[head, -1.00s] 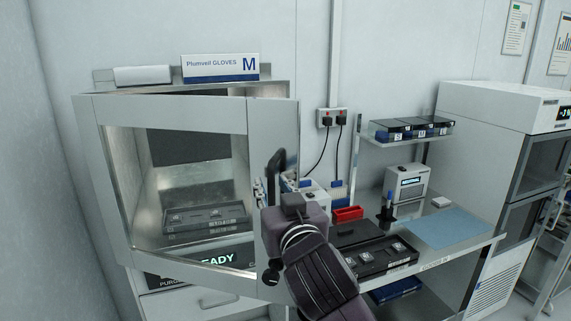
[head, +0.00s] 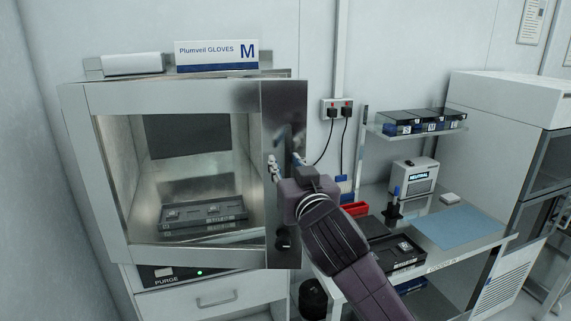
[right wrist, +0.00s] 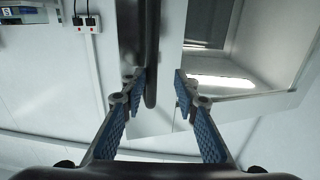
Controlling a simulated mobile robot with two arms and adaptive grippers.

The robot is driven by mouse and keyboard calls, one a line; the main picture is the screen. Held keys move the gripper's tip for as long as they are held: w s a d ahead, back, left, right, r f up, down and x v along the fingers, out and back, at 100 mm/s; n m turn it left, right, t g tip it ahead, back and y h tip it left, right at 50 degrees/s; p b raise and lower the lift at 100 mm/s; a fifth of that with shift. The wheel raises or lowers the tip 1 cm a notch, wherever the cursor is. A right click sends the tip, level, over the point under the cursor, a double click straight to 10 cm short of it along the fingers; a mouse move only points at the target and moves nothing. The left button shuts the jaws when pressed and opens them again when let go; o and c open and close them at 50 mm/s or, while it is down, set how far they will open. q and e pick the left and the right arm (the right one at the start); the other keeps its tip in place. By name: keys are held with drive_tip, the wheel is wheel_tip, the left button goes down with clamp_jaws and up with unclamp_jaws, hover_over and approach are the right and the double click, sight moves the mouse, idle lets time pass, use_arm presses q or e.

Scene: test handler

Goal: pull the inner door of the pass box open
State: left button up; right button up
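The pass box (head: 150,97) stands at the left. Its door (head: 80,130) has a large window, with a tray visible inside. The door's right edge stands slightly out from the box, so it looks a little ajar. The black vertical handle (head: 282,243) is on the door's right strip and mostly hidden behind my gripper in the head view. My right gripper (head: 286,162) is in front of this strip. In the right wrist view its fingers (right wrist: 160,80) are apart, with the handle (right wrist: 151,60) between them, nearer the left finger. My left gripper is out of view.
A glove box (head: 216,57) lies on top of the pass box. A drawer (head: 215,300) is below it. To the right, a bench holds a blue mat (head: 460,228), a red bin (head: 354,208) and a black tray (head: 400,253). A white cabinet (head: 495,110) stands beyond.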

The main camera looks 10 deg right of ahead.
drive_tip(key=s+p, duration=0.1)
drive_tip(key=s, duration=0.8)
drive_tip(key=shift+p, duration=0.3)
idle(0.4)
